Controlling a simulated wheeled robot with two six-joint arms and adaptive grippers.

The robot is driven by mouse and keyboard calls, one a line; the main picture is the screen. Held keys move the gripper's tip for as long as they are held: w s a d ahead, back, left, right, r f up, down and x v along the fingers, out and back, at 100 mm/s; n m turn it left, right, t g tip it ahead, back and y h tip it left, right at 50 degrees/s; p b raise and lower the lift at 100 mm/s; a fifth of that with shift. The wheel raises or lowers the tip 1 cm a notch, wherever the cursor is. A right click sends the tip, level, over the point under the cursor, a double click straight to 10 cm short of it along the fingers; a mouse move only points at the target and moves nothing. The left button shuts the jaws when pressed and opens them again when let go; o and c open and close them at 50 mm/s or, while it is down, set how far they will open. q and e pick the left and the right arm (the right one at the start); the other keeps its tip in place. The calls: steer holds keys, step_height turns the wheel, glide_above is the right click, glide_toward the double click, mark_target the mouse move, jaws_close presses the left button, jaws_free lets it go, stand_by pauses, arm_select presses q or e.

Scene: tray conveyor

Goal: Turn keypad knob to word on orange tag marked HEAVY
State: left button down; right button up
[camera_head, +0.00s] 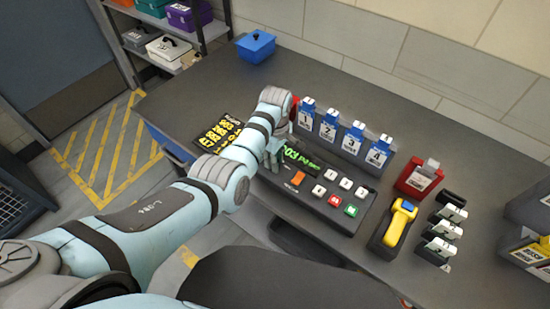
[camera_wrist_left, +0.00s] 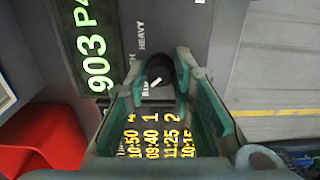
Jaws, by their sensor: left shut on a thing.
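The dark keypad (camera_head: 318,203) lies on the counter with several white buttons, a red one and a green one. Its green-lit display (camera_head: 300,160) also shows in the left wrist view (camera_wrist_left: 97,50). My left gripper (camera_head: 274,158) reaches down at the keypad's left end. In the left wrist view its fingers (camera_wrist_left: 158,76) are shut on the black knob (camera_wrist_left: 160,66), which has a small white mark. The printed word HEAVY (camera_wrist_left: 141,36) is beside the knob; another word is partly hidden. A small orange mark (camera_head: 297,178) is on the keypad, unreadable here. My right gripper is not in view.
A black board with yellow figures (camera_head: 219,133) lies left of my left wrist. Blue numbered holders (camera_head: 329,126) stand behind the keypad. A red holder (camera_head: 418,180) and a yellow scanner-like device (camera_head: 399,222) are on the right. A blue box (camera_head: 256,46) stands at the back.

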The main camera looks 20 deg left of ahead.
arm_select(q)
steer(key=shift+r+m, duration=0.1)
steer(key=shift+m, duration=0.2)
steer(key=shift+m+p, duration=1.1)
steer(key=shift+m, duration=0.6)
steer(key=m+p, duration=0.1)
steer(key=m, duration=0.9)
steer(key=shift+p, duration=0.3)
steer(key=shift+m, duration=1.9)
steer(key=shift+w, duration=0.1)
steer(key=c, duration=1.4)
jaws_free()
